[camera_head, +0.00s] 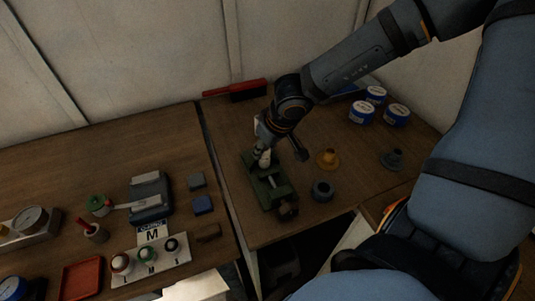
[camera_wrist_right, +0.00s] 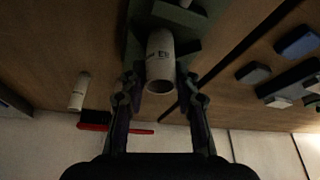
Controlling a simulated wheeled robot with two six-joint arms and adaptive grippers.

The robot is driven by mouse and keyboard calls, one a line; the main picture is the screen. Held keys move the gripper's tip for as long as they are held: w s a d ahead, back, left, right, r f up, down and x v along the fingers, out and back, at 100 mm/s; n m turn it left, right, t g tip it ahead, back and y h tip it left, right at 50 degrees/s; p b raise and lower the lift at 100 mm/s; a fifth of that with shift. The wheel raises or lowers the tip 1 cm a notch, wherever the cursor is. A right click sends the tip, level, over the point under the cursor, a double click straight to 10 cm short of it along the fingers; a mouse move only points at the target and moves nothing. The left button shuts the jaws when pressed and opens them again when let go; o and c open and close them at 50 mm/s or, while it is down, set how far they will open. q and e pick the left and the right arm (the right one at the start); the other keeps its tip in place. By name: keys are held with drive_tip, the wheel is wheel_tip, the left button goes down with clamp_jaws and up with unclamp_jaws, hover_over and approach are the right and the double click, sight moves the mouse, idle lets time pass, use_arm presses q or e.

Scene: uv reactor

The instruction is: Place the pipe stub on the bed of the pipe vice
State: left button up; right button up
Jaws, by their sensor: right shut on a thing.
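The pipe stub (camera_head: 265,158) is a short, pale, hollow cylinder with dark printing. It is between the fingers of my right gripper (camera_head: 264,143), over the rear part of the green pipe vice (camera_head: 281,191). In the right wrist view the pipe stub (camera_wrist_right: 160,62) points its open end toward the camera, with the fingers of my right gripper (camera_wrist_right: 160,92) shut on its sides. The green vice (camera_wrist_right: 137,52) lies behind it there. I cannot tell whether the stub touches the vice bed. My left gripper is out of view.
A red brush (camera_head: 236,91) lies behind. Another pale cylinder (camera_wrist_right: 79,92) stands left in the wrist view. Blocks (camera_head: 202,205) sit on the left table.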

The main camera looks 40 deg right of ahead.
drive_tip(key=shift+s+a+r, duration=0.1)
drive_tip(key=shift+a, duration=0.2)
drive_tip(key=shift+s+a+r, duration=0.15)
drive_tip(key=shift+a+r, duration=0.05)
drive_tip(key=shift+s, duration=0.1)
drive_tip(key=shift+d+f, duration=0.1)
drive_tip(key=shift+f, duration=0.15)
drive_tip(key=o, duration=0.8)
drive_tip(key=shift+w+d+f, duration=0.1)
drive_tip(key=shift+w+d, duration=0.05)
drive_tip(key=shift+w, duration=0.05)
drive_tip(key=shift+o, duration=1)
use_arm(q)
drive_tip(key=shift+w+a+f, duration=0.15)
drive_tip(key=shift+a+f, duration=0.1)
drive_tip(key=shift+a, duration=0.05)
use_arm(e)
drive_tip(key=shift+s, duration=0.1)
